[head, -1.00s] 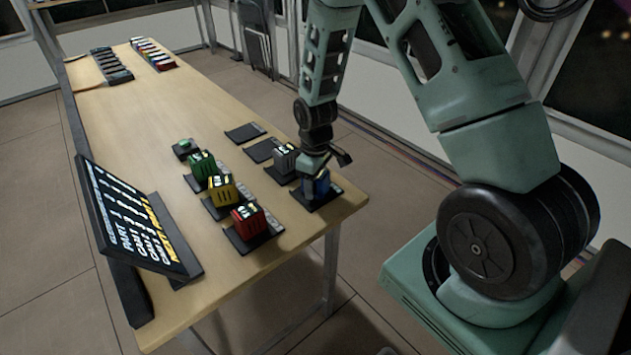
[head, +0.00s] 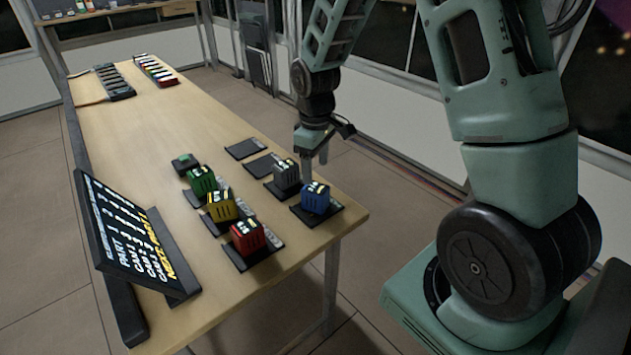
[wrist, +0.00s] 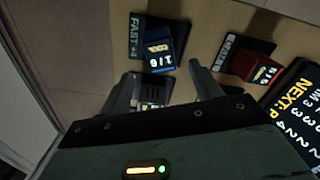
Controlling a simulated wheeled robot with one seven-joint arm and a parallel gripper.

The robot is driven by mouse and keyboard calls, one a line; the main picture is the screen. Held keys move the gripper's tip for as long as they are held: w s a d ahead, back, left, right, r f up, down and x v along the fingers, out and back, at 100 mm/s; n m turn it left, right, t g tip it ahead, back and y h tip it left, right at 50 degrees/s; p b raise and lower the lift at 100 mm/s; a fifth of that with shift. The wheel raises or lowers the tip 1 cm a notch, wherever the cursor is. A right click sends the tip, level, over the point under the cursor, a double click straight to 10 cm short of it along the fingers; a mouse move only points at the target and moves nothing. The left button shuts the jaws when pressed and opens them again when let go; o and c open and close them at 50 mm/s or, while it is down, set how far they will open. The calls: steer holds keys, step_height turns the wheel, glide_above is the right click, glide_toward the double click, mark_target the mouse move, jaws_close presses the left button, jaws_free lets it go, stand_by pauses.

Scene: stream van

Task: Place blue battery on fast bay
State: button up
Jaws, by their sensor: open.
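The blue battery (head: 316,197) sits upright on a dark bay pad (head: 336,209) at the near right corner of the table. In the wrist view the blue battery (wrist: 160,48) rests on a pad labelled "FAST +4" (wrist: 136,38), the fast bay. My gripper (head: 315,156) is open and empty, raised above the table, behind and apart from the blue battery. In the wrist view my gripper's fingers (wrist: 165,84) are spread, with the grey battery (wrist: 152,91) partly showing between them.
The grey battery (head: 286,175) stands on the neighbouring pad. Green (head: 201,181), yellow (head: 222,207) and red (head: 247,237) batteries stand on pads to the left. A tilted sign (head: 132,235) is at the left edge. Two pads behind look empty. The table's middle is clear.

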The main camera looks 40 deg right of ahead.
steer(key=shift+r, duration=0.5)
steer(key=s+a+r+n, duration=0.1)
steer(key=s+a+r, duration=0.35)
steer(key=a, duration=0.45)
steer(key=s+a+r+n, duration=0.1)
steer(key=s+a+r, duration=0.2)
steer(key=s+a, duration=0.5)
steer(key=s+a+r, duration=0.1)
steer(key=s+a, duration=0.6)
steer(key=s, duration=0.4)
steer(key=shift+s+a+r+n+y, duration=0.2)
steer(key=shift+s+r+n+y, duration=0.1)
steer(key=shift+s+r+n, duration=0.1)
